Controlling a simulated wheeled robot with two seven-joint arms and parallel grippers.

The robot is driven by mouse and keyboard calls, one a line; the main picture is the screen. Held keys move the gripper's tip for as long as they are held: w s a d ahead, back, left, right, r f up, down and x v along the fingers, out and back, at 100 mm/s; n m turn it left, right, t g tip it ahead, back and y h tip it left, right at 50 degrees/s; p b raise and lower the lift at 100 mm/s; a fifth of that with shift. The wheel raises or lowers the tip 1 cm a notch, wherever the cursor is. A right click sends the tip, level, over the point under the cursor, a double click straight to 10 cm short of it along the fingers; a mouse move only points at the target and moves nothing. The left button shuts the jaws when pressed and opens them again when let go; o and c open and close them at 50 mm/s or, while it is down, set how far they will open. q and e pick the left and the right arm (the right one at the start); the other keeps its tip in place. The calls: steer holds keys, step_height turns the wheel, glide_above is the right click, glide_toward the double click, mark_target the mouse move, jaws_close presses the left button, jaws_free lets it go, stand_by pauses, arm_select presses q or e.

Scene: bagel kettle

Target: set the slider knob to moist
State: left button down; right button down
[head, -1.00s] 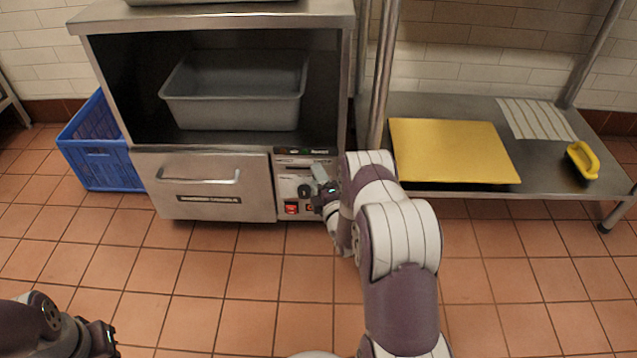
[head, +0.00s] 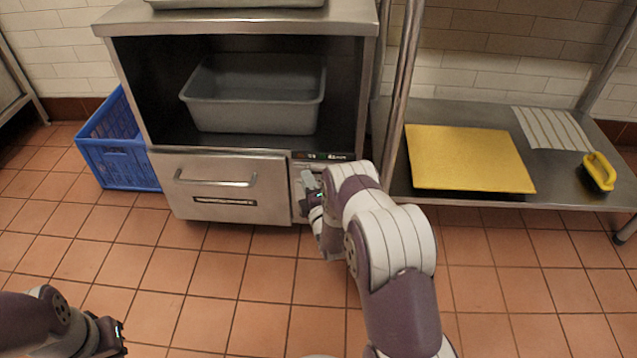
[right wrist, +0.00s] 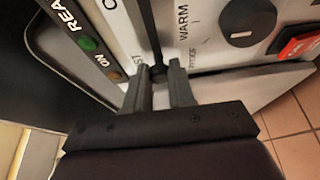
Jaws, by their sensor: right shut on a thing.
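The slider knob (right wrist: 158,74) is a small dark piece at the lower end of a dark slot (right wrist: 150,30) on the pale control panel, in the right wrist view. A partly hidden label ending in "ST" (right wrist: 113,76) is beside it. My right gripper (right wrist: 160,82) is shut on the knob, one finger on each side. In the head view my right gripper (head: 308,188) is at the panel right of the warmer drawer (head: 225,187), and my arm hides most of the panel. My left gripper (head: 121,338) is low at the left, away from everything; its fingers are unclear.
A round dial (right wrist: 243,18) marked "WARM" and a red switch (right wrist: 300,46) are close to the gripper. A grey bin (head: 255,100) sits in the cabinet. A blue crate (head: 118,150) stands left. A yellow board (head: 468,160) lies on the right shelf. The floor in front is clear.

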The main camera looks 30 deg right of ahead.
steer(key=shift+a, duration=0.1)
steer(key=c, duration=0.9)
jaws_free()
steer(key=shift+w+a, duration=0.1)
steer(key=shift+c, duration=0.2)
steer(key=s+a+p, duration=0.2)
steer(key=s+p, duration=0.4)
steer(key=s, duration=0.6)
steer(key=shift+s+p, duration=0.3)
steer(key=shift+p, duration=0.1)
